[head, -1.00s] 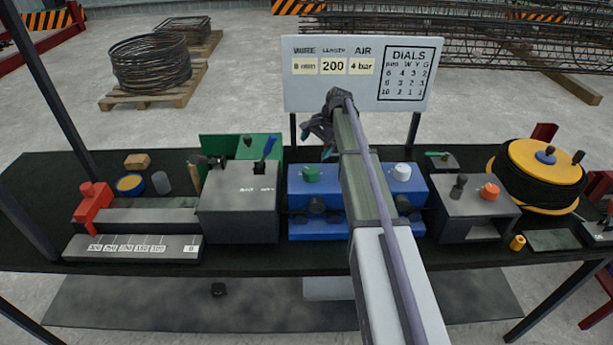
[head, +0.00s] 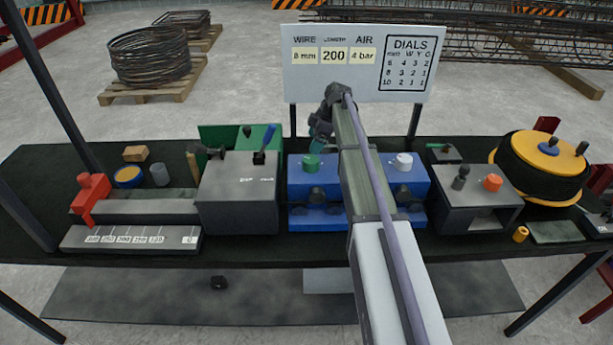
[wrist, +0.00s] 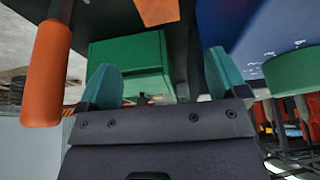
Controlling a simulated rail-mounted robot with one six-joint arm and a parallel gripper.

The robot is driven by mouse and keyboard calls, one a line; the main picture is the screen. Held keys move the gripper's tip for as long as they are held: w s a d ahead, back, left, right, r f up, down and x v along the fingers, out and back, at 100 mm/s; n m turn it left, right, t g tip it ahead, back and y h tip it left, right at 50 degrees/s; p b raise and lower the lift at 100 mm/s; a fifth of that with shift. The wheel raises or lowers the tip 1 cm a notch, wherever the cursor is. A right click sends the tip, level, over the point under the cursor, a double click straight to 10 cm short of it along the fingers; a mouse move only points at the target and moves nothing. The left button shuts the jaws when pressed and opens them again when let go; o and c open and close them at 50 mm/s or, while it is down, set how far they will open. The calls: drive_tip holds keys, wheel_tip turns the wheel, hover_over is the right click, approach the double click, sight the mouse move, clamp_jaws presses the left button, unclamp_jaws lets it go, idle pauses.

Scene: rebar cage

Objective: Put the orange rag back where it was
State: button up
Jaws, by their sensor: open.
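My gripper (wrist: 165,82) is open in the wrist view, with its two teal fingers wide apart and nothing between them. In the head view my gripper (head: 319,143) hangs above the blue machine (head: 314,219), behind its green knob (head: 311,161). A flat orange patch (wrist: 157,11) shows at the top edge of the wrist view, beyond the fingers. I cannot tell for sure that it is the orange rag. No orange rag can be made out in the head view, where my arm hides part of the bench.
A green box (wrist: 130,62) lies beyond the fingers in the wrist view, and an orange handle (wrist: 45,75) stands close at left. A grey box (head: 238,203) with levers is left of the blue machine. The sign board (head: 357,65) stands behind my gripper.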

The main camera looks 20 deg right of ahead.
wheel_tip(320, 180, down, 7)
drive_tip(key=b, duration=0.5)
drive_tip(key=shift+a, duration=0.1)
drive_tip(key=shift+w+a+r, duration=0.1)
drive_tip(key=shift+a+r, duration=0.05)
drive_tip(key=b+x, duration=0.5)
drive_tip(key=x, duration=0.1)
drive_tip(key=shift+f+b, duration=0.25)
drive_tip(key=shift+b, duration=0.05)
drive_tip(key=shift+r, duration=0.25)
drive_tip(key=c, duration=1.1)
drive_tip(key=shift+r+p, duration=0.1)
drive_tip(key=shift+p, duration=0.2)
wheel_tip(320, 180, up, 18)
drive_tip(key=p, duration=1.7)
drive_tip(key=shift+p, duration=0.4)
